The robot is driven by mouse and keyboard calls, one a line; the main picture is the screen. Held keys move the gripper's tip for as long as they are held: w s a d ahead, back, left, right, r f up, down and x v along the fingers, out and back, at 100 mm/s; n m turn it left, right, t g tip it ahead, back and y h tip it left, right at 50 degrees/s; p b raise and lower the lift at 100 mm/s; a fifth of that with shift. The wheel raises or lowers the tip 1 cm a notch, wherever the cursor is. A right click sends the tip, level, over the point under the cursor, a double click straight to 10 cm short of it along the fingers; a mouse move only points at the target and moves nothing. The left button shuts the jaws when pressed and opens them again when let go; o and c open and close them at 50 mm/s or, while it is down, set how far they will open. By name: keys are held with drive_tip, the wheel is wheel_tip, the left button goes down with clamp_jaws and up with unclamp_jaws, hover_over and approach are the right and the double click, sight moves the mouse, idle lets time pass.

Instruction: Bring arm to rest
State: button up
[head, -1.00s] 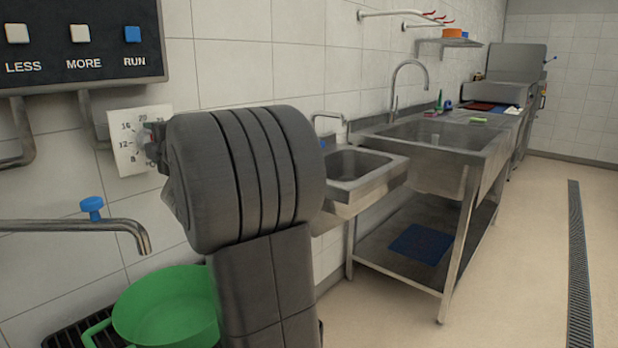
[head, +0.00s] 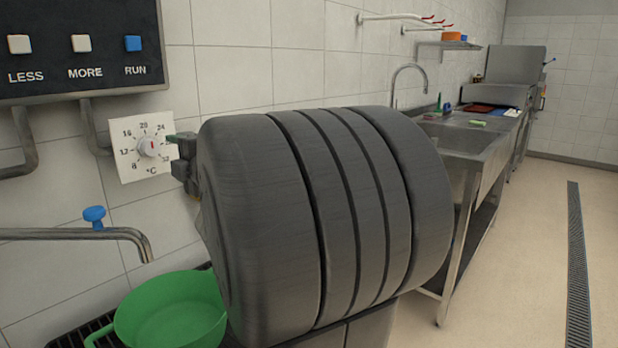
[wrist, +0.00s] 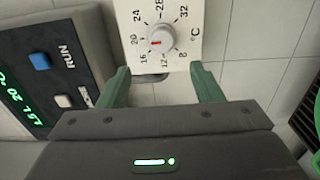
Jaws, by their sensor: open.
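My gripper (wrist: 160,85) is open, with its two green fingers apart and nothing between them in the wrist view. Beyond the fingertips is the white temperature dial plate with a round knob (wrist: 161,42); the knob's red mark points near 18 to 20. The dial (head: 148,147) also shows in the head view, on the tiled wall.
A dark panel (head: 75,72) with LESS, MORE and RUN buttons is above left. A steel sink table (head: 470,150) is at the right. The floor (head: 530,260) is open.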

sight(153, 150)
drive_tip(key=x, duration=0.4)
drive_tip(key=b+x, duration=0.1)
drive_tip(key=x, duration=0.6)
drive_tip(key=shift+w+a+f, duration=0.25)
drive_tip(key=shift+w+a+r+m+p, duration=0.15)
drive_tip(key=shift+w+r+m+p, duration=0.1)
drive_tip(key=shift+m+p, duration=0.2)
drive_tip(key=shift+s+r+m+p, duration=0.1)
drive_tip(key=shift+s+m+p, duration=0.1)
drive_tip(key=shift+m+p, duration=0.85)
drive_tip(key=m+p, duration=0.4)
drive_tip(key=m, duration=0.3)
drive_tip(key=m+p, duration=0.7)
drive_tip(key=p, duration=0.1)
drive_tip(key=shift+f, duration=0.25)
drive_tip(key=shift+m, duration=0.4)
drive_tip(key=shift+f, duration=0.1)
